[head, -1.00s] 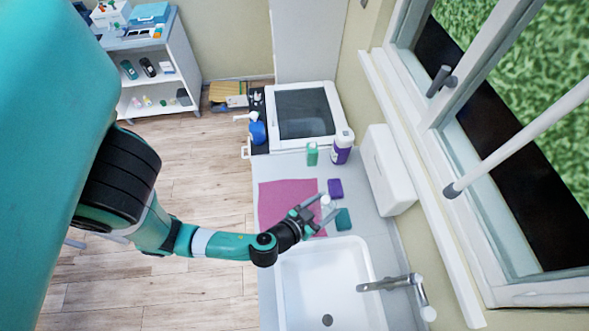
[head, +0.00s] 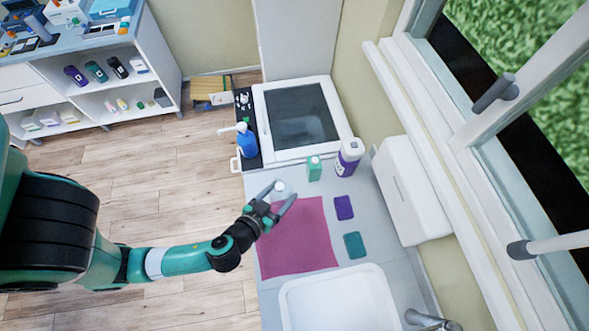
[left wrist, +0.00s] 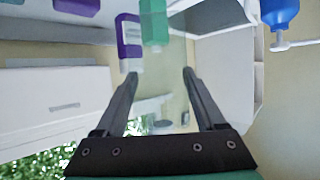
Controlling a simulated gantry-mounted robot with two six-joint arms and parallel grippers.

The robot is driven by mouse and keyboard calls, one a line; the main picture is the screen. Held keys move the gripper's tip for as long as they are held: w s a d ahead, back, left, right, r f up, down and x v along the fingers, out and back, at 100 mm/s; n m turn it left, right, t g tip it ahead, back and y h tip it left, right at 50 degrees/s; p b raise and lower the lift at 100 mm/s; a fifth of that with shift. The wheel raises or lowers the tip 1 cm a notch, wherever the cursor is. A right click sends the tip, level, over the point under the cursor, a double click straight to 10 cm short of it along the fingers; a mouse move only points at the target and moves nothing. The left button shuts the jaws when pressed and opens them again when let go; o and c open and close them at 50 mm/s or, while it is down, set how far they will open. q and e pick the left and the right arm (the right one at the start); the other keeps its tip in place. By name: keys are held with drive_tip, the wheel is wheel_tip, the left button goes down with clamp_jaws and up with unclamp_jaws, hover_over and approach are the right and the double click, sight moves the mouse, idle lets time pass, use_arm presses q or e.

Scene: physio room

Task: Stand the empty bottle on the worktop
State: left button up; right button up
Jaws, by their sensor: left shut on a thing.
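The empty bottle (head: 279,187) is small and clear to whitish, with its pale top showing at the fingertips in the head view. My left gripper (head: 277,203) is shut on it, above the left edge of the worktop (head: 349,275) near the pink cloth. In the left wrist view, the fingers (left wrist: 160,85) stand apart and the clear bottle is hard to make out between them. I cannot tell whether its base touches the worktop. My right gripper is not in view.
A pink cloth (head: 297,239), a purple pad (head: 344,208) and a teal pad (head: 355,245) lie on the worktop. Behind stand a green bottle (head: 314,169), a purple-and-white bottle (head: 348,158) and a blue pump bottle (head: 247,143). The sink (head: 338,305) is in front.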

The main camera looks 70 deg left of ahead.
use_arm(q)
drive_tip(key=w+a+f+b, duration=0.1)
drive_tip(key=w+a+f, duration=0.1)
drive_tip(key=a+f, duration=0.1)
drive_tip(key=w+a+f+b, duration=0.2)
drive_tip(key=a+f, duration=0.2)
drive_tip(key=f, duration=0.1)
drive_tip(key=w+a+f+b, duration=0.2)
drive_tip(key=a+f, duration=0.1)
drive_tip(key=a, duration=0.1)
drive_tip(key=shift+a+f, duration=0.15)
drive_tip(key=shift+f, duration=0.55)
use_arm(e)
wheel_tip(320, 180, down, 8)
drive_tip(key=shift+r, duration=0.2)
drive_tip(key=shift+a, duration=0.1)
